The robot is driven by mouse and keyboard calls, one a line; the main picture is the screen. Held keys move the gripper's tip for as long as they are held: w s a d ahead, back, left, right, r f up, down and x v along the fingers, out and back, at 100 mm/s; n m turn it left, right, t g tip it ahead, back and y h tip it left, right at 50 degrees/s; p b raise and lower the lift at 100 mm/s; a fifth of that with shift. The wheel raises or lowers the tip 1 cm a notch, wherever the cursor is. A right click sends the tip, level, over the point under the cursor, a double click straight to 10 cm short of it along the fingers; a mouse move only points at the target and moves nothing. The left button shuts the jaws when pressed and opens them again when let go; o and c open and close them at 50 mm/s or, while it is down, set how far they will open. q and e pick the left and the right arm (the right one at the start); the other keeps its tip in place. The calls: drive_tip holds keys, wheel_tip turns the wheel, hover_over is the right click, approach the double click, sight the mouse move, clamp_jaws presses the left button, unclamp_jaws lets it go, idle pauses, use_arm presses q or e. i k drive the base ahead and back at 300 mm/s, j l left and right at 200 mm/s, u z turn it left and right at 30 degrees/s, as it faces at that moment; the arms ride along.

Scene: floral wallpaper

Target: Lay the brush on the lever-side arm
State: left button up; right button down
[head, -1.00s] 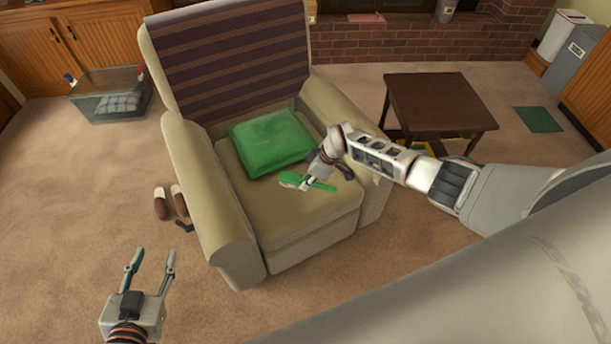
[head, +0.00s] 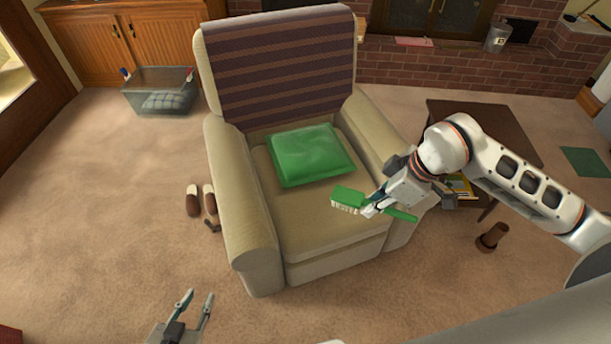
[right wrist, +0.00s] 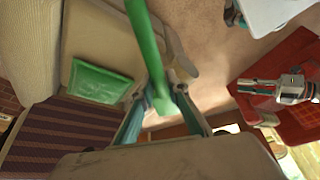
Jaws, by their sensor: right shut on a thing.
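The green brush (head: 347,197) with pale bristles is held in the air in front of the armchair's right part. My right gripper (head: 373,206) is shut on it, with the handle sticking out to the right. The brush also shows in the right wrist view (right wrist: 145,45). The beige armchair (head: 318,238) has a left arm (head: 243,200) and a right arm (head: 365,132). A small dark piece that looks like the lever (head: 212,227) shows low beside the left arm. Both visible arm tops look bare. My left gripper (head: 199,296) is open and empty, low in front of the chair.
A green cushion (head: 311,154) lies on the seat. Slippers (head: 193,201) stand on the floor left of the chair. A dark side table (head: 480,122) is to the right, behind my right arm. A clear bin (head: 160,92) is at the back left.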

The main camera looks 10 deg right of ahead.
sight(229, 165)
drive_tip(key=j+z, duration=0.25)
drive_tip(key=j, duration=1.15)
drive_tip(key=i+j+z, duration=0.15)
drive_tip(key=j, duration=0.25)
drive_tip(key=j+z, duration=0.1)
drive_tip(key=j, duration=0.3)
drive_tip(key=i+j+z, duration=0.15)
drive_tip(key=j, duration=0.2)
drive_tip(key=i+j+z, duration=0.15)
drive_tip(key=j, duration=0.25)
drive_tip(key=i+j+z, duration=0.35)
drive_tip(key=i+j, duration=0.55)
drive_tip(key=j, duration=0.15)
